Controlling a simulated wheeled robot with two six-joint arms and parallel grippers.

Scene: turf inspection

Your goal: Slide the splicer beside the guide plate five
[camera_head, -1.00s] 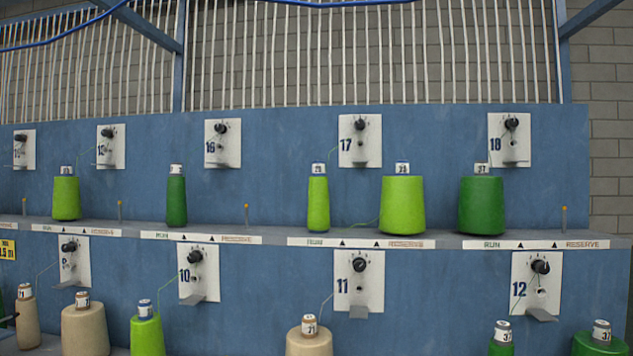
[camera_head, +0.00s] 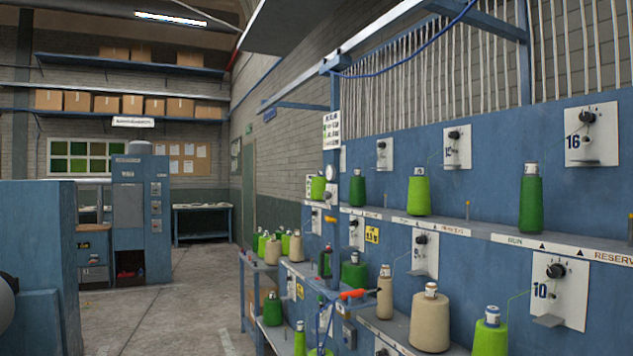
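White guide plates run along the blue rack. Plate 16 (camera_head: 591,136) is in the upper row and plate 10 (camera_head: 559,291) in the lower row. Another lower-row plate (camera_head: 424,255) stands left of plate 10, its number hard to read. I cannot make out a plate marked five. Neither of my grippers shows.
Green and tan yarn cones stand on the rack shelves, among them a large tan cone (camera_head: 430,320) and a dark green cone (camera_head: 531,203). A blue machine (camera_head: 128,215) and a workbench (camera_head: 203,208) stand farther back. The concrete floor (camera_head: 200,300) between is clear.

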